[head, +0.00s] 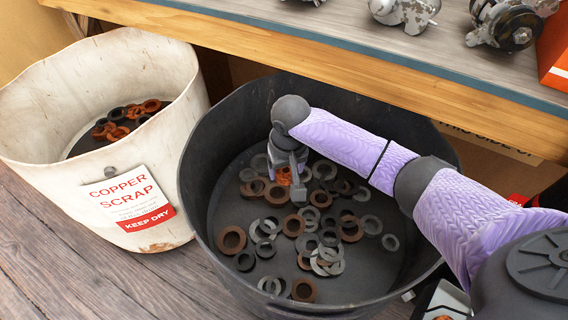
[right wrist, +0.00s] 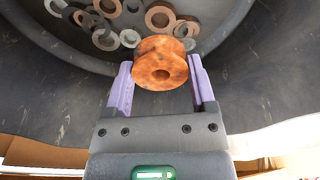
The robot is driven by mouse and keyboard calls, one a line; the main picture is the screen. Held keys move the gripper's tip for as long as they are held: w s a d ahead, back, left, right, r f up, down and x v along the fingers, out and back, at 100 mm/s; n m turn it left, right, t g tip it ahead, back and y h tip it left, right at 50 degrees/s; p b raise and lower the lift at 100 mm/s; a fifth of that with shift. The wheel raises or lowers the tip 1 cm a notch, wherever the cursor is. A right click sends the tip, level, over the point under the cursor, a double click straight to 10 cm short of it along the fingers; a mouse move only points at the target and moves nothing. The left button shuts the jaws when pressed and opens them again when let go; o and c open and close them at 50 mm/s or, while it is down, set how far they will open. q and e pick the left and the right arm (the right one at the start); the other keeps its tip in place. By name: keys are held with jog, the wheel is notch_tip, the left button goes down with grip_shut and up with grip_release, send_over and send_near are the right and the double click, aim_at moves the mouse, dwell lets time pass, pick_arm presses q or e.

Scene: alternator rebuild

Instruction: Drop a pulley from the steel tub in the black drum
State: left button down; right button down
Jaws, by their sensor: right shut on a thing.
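My right gripper (head: 286,182) reaches down inside the black drum (head: 196,200) in the head view. It is shut on a rusty orange-brown pulley (right wrist: 160,64), which sits between the two purple fingers in the right wrist view. In the head view, only a bit of the pulley (head: 283,176) shows beside the gripper. The pulley is above the loose rings on the drum's floor; how far above, I cannot tell. I cannot make out the steel tub for certain. My left gripper is not in view.
Several grey and rusty rings (head: 325,240) lie in the drum. A white copper scrap bin (head: 150,75) stands to the left on the wooden floor. A workbench (head: 330,62) with metal alternator parts (head: 405,12) and an orange box (head: 556,50) runs along the back, above the drum's far rim.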

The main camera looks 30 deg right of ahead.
aim_at(288, 174)
jog(key=shift+c, duration=1.5)
grip_release()
jog(key=o, duration=0.3)
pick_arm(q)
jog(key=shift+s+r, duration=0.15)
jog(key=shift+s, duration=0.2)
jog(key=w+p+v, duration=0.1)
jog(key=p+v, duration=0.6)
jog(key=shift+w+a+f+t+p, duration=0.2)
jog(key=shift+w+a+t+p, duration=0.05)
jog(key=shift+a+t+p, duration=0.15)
pick_arm(e)
notch_tip(288, 174, up, 10)
jog(key=s, duration=0.1)
jog(key=shift+a, duration=0.15)
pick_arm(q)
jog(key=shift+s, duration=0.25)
